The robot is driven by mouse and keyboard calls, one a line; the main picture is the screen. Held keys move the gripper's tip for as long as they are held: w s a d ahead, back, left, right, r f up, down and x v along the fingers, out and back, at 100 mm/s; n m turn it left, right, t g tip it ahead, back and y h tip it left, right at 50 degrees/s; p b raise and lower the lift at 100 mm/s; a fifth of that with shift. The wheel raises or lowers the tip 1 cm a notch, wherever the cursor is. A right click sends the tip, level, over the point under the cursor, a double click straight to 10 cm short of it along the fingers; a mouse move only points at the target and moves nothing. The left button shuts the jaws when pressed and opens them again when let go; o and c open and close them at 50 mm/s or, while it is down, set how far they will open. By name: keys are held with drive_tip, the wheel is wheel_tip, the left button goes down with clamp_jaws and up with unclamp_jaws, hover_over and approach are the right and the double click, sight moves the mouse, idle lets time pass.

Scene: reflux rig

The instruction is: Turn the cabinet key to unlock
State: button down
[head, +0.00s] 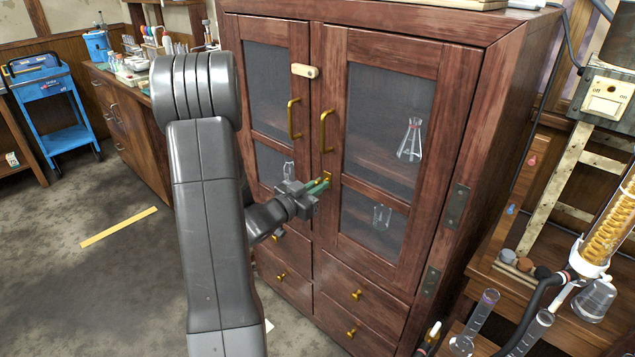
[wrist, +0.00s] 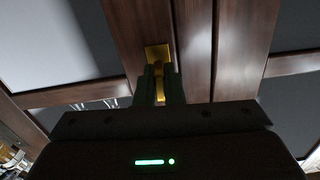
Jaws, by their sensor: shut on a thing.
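The wooden cabinet (head: 450,150) stands with both its glass-paned doors shut. A brass lock plate (head: 328,178) is on the right door's inner stile, below the brass handle (head: 323,131). My gripper (head: 318,187) is at the lock plate, its fingers shut on the brass key. In the wrist view the key (wrist: 160,92) shows between the fingertips of my gripper (wrist: 160,85), in front of the square lock plate (wrist: 157,53). Most of the key is hidden by the fingers, so its turn angle is hard to tell.
A cream latch (head: 304,71) spans the seam between the doors, above the handles. Glassware, including a flask (head: 410,139), stands behind the panes. A bench with a glass rig and cylinders (head: 483,310) is close on the right. The floor (head: 110,280) at left is mostly clear.

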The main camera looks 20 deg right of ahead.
drive_tip(key=shift+n, duration=0.6)
drive_tip(key=c, duration=1.5)
unclamp_jaws()
drive_tip(key=shift+c, duration=0.2)
drive_tip(key=v, duration=1.4)
drive_tip(key=shift+d, duration=0.1)
drive_tip(key=x, duration=1.3)
drive_tip(key=shift+w+d, duration=0.2)
drive_tip(key=shift+d, duration=0.15)
